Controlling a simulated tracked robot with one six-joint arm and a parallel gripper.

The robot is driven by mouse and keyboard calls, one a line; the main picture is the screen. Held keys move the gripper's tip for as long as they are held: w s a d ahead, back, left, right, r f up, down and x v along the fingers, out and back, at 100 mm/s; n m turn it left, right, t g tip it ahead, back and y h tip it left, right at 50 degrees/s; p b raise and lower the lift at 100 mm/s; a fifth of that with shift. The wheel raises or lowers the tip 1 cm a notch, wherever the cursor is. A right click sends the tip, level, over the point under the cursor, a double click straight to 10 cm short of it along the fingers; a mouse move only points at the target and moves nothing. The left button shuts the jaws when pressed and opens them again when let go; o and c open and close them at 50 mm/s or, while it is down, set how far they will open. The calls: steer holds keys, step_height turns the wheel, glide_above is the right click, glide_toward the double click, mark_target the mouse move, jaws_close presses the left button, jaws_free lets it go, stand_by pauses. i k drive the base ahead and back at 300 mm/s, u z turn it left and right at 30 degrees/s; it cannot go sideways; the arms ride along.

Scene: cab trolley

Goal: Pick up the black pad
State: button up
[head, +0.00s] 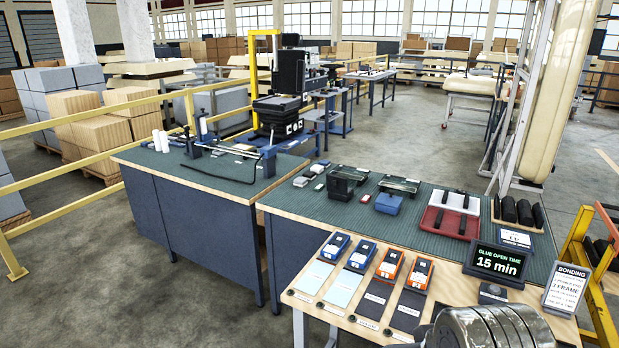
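Two flat dark grey to black pads lie on the light wood front bench in the head view. The left one (374,302) lies below an orange device, and the right one (408,311) lies beside it. Several thick black rounded pieces (524,211) stand in a wooden tray at the right, and dark strips (463,224) lie in a red and white tray. I cannot tell which of these the task means by the black pad. My gripper's fingers are not in view; a grey metal rounded part, apparently of my arm, shows at the bottom right.
Two blue devices (335,246) and two orange devices (389,265) stand behind light and dark pads. A black sign (498,263) reads "GLUE OPEN TIME 15 min". A white bonding card (565,289) and yellow rail (579,237) stand at the right. Open floor lies left.

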mark_target(310, 175)
steer(key=u, duration=0.7)
steer(key=k, duration=0.9)
steer(key=u, duration=0.9)
steer(key=k, duration=0.45)
steer(key=u, duration=0.3)
steer(key=i, duration=1.5)
steer(key=z, duration=0.4)
steer(key=i, duration=1.5)
steer(key=z, duration=0.25)
